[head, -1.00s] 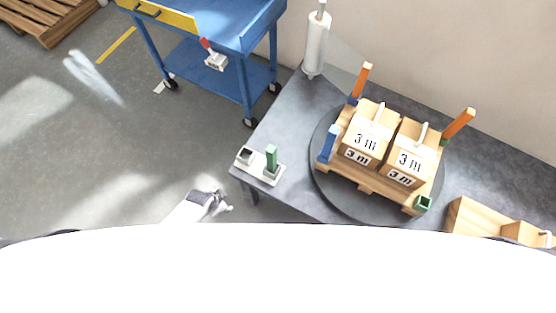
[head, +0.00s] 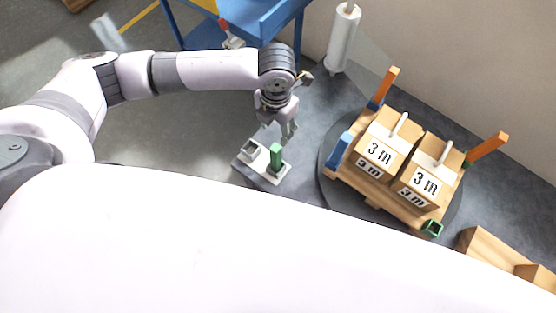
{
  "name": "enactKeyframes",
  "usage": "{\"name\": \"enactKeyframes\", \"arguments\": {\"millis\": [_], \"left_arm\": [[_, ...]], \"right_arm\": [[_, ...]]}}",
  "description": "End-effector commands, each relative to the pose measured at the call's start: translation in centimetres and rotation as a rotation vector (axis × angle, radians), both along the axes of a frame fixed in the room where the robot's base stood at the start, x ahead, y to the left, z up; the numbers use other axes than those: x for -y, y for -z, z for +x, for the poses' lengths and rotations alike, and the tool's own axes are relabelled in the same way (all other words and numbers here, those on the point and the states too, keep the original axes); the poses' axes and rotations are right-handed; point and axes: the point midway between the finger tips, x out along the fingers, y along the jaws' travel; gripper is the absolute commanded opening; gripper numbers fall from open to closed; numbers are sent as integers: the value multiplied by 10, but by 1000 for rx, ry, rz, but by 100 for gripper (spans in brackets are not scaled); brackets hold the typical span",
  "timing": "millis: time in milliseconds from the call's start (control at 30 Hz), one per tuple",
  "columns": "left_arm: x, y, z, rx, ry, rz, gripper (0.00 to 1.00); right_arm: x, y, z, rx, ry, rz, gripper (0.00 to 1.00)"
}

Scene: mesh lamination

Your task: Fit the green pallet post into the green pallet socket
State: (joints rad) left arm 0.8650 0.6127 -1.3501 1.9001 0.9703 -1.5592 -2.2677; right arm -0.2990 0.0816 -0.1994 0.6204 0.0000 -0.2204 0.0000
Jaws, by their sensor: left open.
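The green pallet post (head: 276,157) stands upright in a small pale two-slot holder (head: 267,176) near the left end of the grey table. The green pallet socket (head: 432,229) is an empty square cup at the front right corner of the wooden pallet (head: 385,197). My left gripper (head: 288,131) is open and points down, just above and behind the post. In this view its fingers come close to the post's top; I cannot tell whether they touch it. My right gripper is not in view.
The pallet sits on a dark round turntable (head: 329,187) and bears two "3 m" boxes (head: 384,147). A blue post (head: 340,149) and orange posts (head: 487,149) stand at its other corners. A white film roll (head: 343,38) stands behind. A wooden tray (head: 490,251) lies at right.

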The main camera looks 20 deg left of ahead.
Motion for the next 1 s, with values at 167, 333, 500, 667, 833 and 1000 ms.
{"name": "enactKeyframes", "arguments": {"millis": [167, 333, 500, 667, 833, 1000], "left_arm": [[0, 41, -1, -3, -3, 0, 47], [0, 73, -1, -2, -5, 0, 47], [1, 87, 0, 1, -4, -3, 47], [0, 100, -2, 0, -5, -1, 47], [-2, 127, -4, 0, -6, -1, 47], [-2, 140, -4, 2, -4, -2, 47]], "right_arm": [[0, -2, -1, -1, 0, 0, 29], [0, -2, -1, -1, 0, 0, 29], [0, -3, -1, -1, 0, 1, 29], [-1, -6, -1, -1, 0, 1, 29], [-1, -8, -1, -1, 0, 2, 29], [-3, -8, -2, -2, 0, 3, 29]]}}
